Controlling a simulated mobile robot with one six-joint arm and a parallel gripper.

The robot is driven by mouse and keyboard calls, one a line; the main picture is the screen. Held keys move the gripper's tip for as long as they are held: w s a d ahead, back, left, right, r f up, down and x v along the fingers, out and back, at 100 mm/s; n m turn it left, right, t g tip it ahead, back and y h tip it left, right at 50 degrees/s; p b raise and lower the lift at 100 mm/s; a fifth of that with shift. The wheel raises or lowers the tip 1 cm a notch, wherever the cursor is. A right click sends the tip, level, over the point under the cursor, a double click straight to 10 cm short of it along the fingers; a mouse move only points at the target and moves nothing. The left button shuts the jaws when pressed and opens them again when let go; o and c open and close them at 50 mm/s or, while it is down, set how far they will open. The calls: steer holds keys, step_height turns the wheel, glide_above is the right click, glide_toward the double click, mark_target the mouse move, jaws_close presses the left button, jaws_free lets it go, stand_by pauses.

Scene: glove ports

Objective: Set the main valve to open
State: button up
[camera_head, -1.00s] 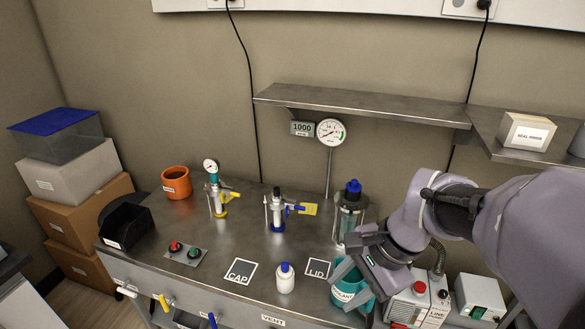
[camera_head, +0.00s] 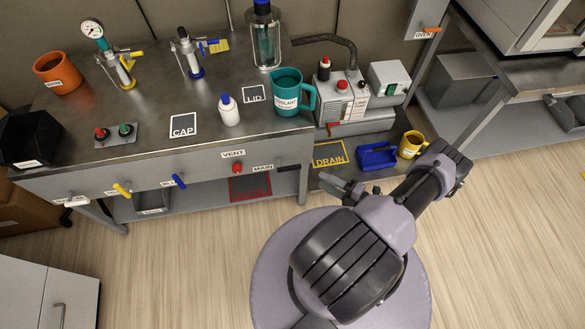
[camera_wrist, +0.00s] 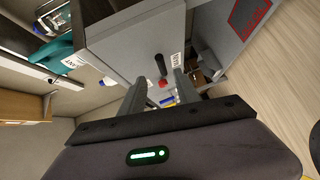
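The MAIN label (camera_head: 262,168) is on the right part of the bench's front panel. The dark main valve handle (camera_head: 287,168) beside it points right along the panel. In the wrist view the handle (camera_wrist: 160,65) shows ahead of the fingers, next to its label (camera_wrist: 176,60), with something red at or just beyond its end. My gripper (camera_head: 334,186) is in front of the bench's right end, to the right of the handle and apart from it. Its two fingers (camera_wrist: 160,94) are spread with nothing held between them.
The red vent knob (camera_head: 237,168) is left of the MAIN label. Blue (camera_head: 180,181) and yellow (camera_head: 122,190) handles are further left. A teal coolant jug (camera_head: 292,95) stands near the bench's right edge. A blue tray (camera_head: 376,157) and yellow mug (camera_head: 411,144) are low at right. Floor in front is clear.

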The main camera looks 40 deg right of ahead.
mark_target(295, 166)
steer(key=b+x, duration=0.2)
steer(key=x, duration=1.1)
jaws_close()
stand_by(0.8)
